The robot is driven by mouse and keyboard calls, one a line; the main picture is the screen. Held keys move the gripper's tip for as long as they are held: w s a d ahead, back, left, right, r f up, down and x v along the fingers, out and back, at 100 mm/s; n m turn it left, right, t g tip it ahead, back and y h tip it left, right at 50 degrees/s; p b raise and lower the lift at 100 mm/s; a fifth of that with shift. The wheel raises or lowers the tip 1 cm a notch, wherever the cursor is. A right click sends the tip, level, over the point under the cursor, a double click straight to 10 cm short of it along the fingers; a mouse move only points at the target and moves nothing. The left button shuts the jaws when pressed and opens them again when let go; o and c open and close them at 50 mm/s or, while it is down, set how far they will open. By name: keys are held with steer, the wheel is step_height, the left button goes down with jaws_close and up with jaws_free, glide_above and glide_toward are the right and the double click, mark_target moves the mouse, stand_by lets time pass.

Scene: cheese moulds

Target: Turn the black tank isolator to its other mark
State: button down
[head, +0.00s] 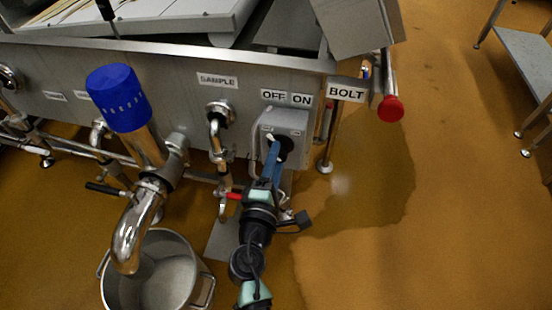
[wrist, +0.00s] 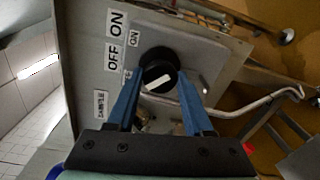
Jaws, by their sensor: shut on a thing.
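The black tank isolator (head: 287,145) is a round knob on a grey box at the tank's front, under the OFF label (head: 273,95) and the ON label (head: 301,99). In the wrist view the isolator (wrist: 157,64) carries a white pointer line across its face, slanted in the picture. Which mark it points to I cannot tell. My gripper (head: 274,148) has its blue fingers on either side of the knob and is shut on it. The fingers hide part of the knob's sides. Smaller ON lettering (wrist: 134,38) shows on the box.
A blue-capped pipe (head: 118,98) and a steel pot (head: 160,285) stand left of my arm. A SAMPLE valve (head: 219,112) is just left of the box. A red-ended bar (head: 390,108) juts out at the right. The floor at right is open, with a wet patch.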

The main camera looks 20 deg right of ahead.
steer(key=shift+c, duration=1.5)
jaws_free()
steer(key=p+v, duration=0.1)
steer(key=v, duration=1.2)
steer(key=shift+p, duration=0.35)
steer(key=shift+w, duration=0.1)
steer(key=w+a+r+m+t+y, duration=0.1)
steer(key=w+r+m+t, duration=0.2)
steer(key=r, duration=0.8)
steer(key=w+a+r+m+t+y, duration=0.1)
steer(key=w+r+m, duration=0.35)
steer(key=r, duration=0.65)
steer(key=w+a+r+m+t+y, duration=0.15)
steer(key=r+m, duration=0.35)
steer(key=r, duration=0.6)
steer(key=s+a+r+t+y+p, duration=0.1)
steer(key=s+a+r+t+y, duration=0.2)
steer(key=r, duration=0.5)
steer(key=s+r+t+y, duration=0.15)
steer(key=s+r, duration=0.25)
steer(key=r, duration=0.4)
steer(key=s+a+r+t+y+p, duration=0.1)
steer(key=s+a+r+t+y, duration=0.2)
steer(key=r, duration=0.6)
step_height(320, 180, up, 35)
steer(key=d+h+p, duration=0.1)
steer(key=p, duration=3.4)
steer(key=shift+f+m, duration=0.25)
steer(key=shift+m, duration=0.1)
